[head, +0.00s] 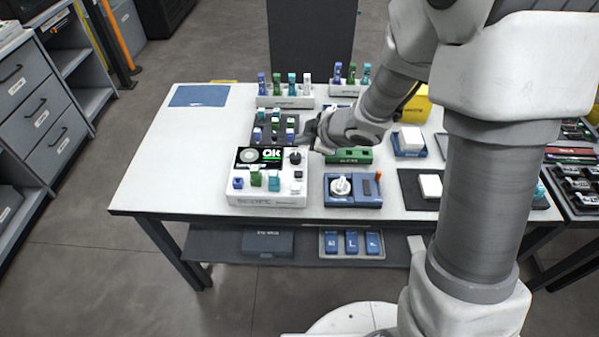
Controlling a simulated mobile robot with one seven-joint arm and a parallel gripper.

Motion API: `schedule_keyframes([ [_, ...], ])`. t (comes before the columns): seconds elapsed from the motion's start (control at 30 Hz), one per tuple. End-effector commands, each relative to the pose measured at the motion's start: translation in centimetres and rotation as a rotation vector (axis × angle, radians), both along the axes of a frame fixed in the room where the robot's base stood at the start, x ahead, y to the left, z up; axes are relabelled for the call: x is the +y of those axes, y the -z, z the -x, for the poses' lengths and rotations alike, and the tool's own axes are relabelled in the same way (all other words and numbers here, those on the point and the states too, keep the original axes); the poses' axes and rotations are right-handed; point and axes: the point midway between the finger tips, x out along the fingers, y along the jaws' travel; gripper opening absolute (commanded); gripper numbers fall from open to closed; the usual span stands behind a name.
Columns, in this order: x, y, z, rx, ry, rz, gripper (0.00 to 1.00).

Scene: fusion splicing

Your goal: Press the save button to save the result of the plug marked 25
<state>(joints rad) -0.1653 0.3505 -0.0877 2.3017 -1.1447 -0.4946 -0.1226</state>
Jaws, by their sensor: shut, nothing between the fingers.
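The white splicer unit (268,199) stands at the front left of the table. Its dark screen (259,156) shows a green "OK" and a round grey picture. A blue plug (238,183), a green plug (255,177) and a teal plug (274,181) sit on its front part. A black knob (295,157) and small buttons (298,181) are on its right side; I cannot read which one is save. The number 25 is not legible on any plug. My gripper (309,134) is shut and empty, just behind and above the unit's back right corner. Its fingertips are small and partly blurred.
A dark rack (262,123) with several plugs stands behind the splicer. White racks (286,101) of upright plugs stand farther back. A blue unit with a white knob (341,187) is to the right, with a green box (351,155) behind it.

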Motion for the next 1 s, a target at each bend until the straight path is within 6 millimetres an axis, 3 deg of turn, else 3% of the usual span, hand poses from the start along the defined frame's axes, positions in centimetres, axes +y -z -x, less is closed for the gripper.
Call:
schedule_keyframes([
  [0.37,0.0,1.2,0.0,0.0,0.002,0.0,0.0],
  [1.0,-0.1,8.4,0.0,0.0,0.002,0.0,0.0],
])
